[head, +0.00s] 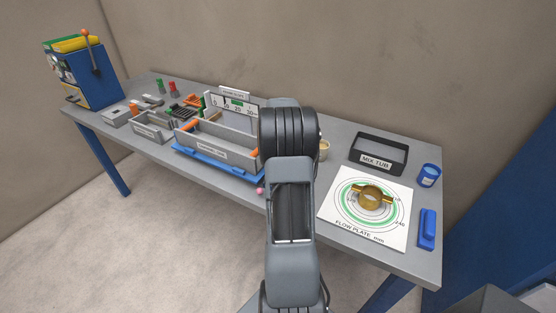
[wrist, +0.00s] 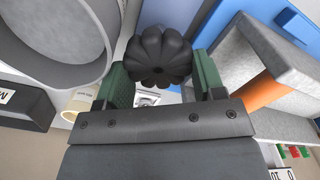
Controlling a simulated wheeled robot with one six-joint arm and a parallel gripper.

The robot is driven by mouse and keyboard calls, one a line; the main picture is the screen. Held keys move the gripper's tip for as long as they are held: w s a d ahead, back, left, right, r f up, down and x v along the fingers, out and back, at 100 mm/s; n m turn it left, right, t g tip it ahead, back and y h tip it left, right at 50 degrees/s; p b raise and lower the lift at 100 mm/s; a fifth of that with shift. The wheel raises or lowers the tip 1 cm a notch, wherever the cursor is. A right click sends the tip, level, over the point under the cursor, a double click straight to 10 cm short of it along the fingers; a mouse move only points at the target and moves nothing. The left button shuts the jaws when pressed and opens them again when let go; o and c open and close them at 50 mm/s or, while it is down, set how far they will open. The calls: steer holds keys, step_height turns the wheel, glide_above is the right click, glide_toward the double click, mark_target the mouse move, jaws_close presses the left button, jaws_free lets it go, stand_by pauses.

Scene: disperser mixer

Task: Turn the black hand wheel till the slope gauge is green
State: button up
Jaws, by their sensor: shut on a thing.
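The black hand wheel (wrist: 158,55), a lobed knob, shows in the wrist view between the green fingers of my gripper (wrist: 159,72). My gripper is shut on it. In the head view my own arm hides the wheel and the gripper. The slope gauge (head: 236,104) is a white scale plate with numbers and a green band, standing behind the grey tray in the head view. It is partly covered by my arm at its right end. A dark mark shows near its left part, but the pointer's exact place is too small to read.
A grey tray (head: 218,156) with orange grips sits on a blue base left of my arm. At right are the black mix tub (head: 379,139), the flow plate (head: 338,211) with a brass ring (head: 372,191), a blue cup (head: 429,170) and a blue block (head: 427,228).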

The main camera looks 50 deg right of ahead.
steer(key=o, duration=0.9)
steer(key=n, duration=0.6)
steer(key=shift+w+a+n, duration=0.1)
steer(key=shift+a+n, duration=0.1)
steer(key=shift+n, duration=0.1)
steer(key=n, duration=0.7)
steer(key=shift+a, duration=0.2)
step_height(320, 180, up, 14)
steer(key=shift+s+a+f+m+t, duration=0.15)
steer(key=shift+s+a+m+t, duration=0.65)
steer(key=shift+a, duration=4.05)
steer(key=shift+s+a+f+m+t, duration=0.3)
steer(key=shift+s+a, duration=0.95)
steer(key=shift+a, duration=3.65)
steer(key=shift+s+a+r+m+t, duration=0.1)
steer(key=shift+s+a+m+t, duration=0.55)
steer(key=shift+a, duration=4.2)
